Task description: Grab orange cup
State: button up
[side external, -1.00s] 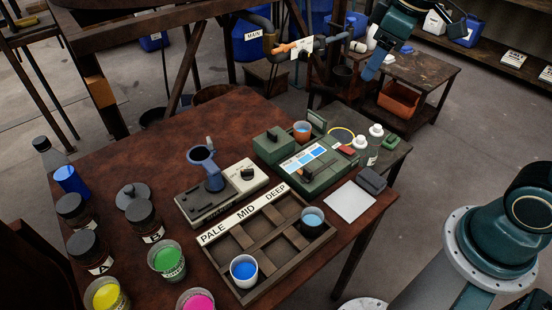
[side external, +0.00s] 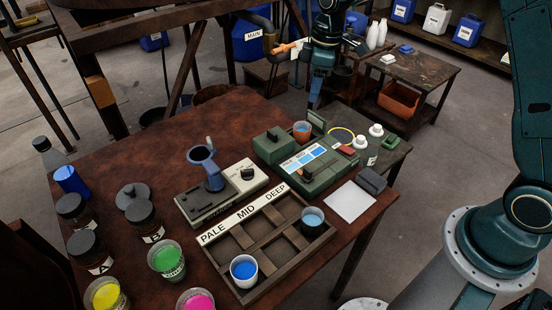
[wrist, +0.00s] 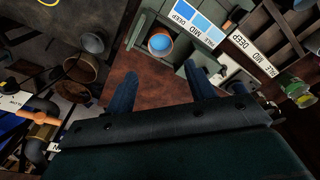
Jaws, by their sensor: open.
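The orange cup (side external: 302,132) stands at the back end of the green colour-chart device (side external: 318,165), between a green block and an upright green plate. In the wrist view the orange cup (wrist: 151,48) shows blue liquid inside. My gripper (side external: 314,104) hangs pointing down just behind and above the cup in the side view. In the wrist view my gripper (wrist: 163,80) is open, its fingers spread apart, with the cup beyond the fingertips and nothing between them.
A wooden tray (side external: 216,254) marked PALE, MID, DEEP holds two cups with blue liquid. A grey stand with a ring (side external: 203,158) is left of the device. White-capped bottles (side external: 375,132) stand on its right. Jars and paint cups line the table's left front.

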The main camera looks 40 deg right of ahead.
jog(key=shift+w+f, duration=0.1)
jog(key=shift+f, duration=0.05)
send_over(302, 126)
jog(key=s, duration=0.2)
notch_tip(302, 126, down, 8)
jog(key=shift+a+f, duration=0.2)
jog(key=shift+a, duration=0.15)
jog(key=shift+f, duration=0.15)
jog(key=shift+w+a+f, duration=0.15)
jog(key=shift+a+f, duration=0.05)
jog(key=shift+f, duration=1)
jog(key=shift+w+a+f, duration=0.1)
jog(key=shift+a+f, duration=0.05)
jog(key=shift+f, duration=1.05)
jog(key=shift+c, duration=0.4)
jog(key=c, duration=0.7)
jog(key=shift+c, duration=0.2)
jog(key=shift+r, duration=0.1)
notch_tip(302, 126, up, 20)
